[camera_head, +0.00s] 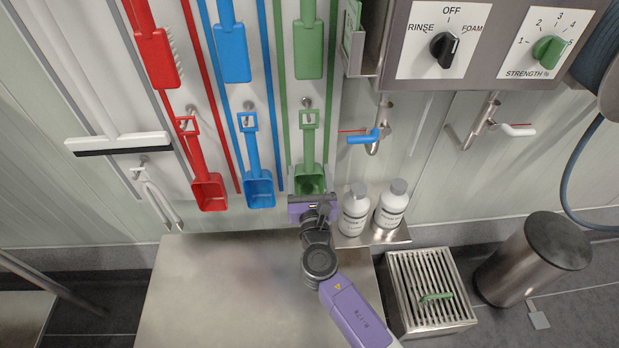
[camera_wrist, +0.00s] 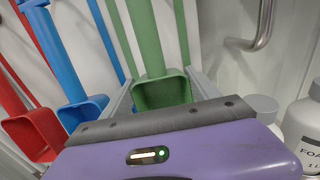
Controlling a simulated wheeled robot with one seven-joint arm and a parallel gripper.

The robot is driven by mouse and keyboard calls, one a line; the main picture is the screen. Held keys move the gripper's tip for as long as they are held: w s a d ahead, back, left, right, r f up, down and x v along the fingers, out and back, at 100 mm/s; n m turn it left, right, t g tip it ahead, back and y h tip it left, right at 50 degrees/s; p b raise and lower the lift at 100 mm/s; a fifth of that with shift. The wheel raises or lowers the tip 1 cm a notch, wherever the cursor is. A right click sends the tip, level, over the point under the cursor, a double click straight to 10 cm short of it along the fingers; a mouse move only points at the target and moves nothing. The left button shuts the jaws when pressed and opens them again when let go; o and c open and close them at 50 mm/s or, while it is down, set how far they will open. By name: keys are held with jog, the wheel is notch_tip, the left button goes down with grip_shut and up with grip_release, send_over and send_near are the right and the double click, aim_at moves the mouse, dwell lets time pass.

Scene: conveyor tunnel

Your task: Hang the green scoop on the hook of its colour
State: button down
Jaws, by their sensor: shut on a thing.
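The green scoop (camera_head: 309,150) is upright against the white wall panel in the head view, bowl down, in line with the red and blue scoops. Its square handle loop is at the green column's metal hook (camera_head: 306,102); I cannot tell whether the loop is over the hook. My gripper (camera_head: 311,194) is at the bowl's lower end, shut on the scoop. In the wrist view the scoop's bowl (camera_wrist: 161,93) sits between the two grey fingers of my gripper (camera_wrist: 163,94). The loop and hook are out of the wrist view.
The red scoop (camera_head: 208,187) and blue scoop (camera_head: 257,184) hang close on the left. Two white bottles (camera_head: 354,211) stand on a steel shelf just right of my gripper. A steel control box (camera_head: 487,45) juts out at upper right. A steel table (camera_head: 220,290) lies below.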

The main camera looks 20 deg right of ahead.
aim_at(308, 189)
jog(key=shift+x, duration=1.25)
jog(key=shift+f+b, duration=0.9)
jog(key=shift+b, duration=0.1)
jog(key=shift+c, duration=0.6)
grip_release()
jog(key=v, duration=0.8)
jog(key=shift+p, duration=0.3)
jog(key=shift+w, duration=0.1)
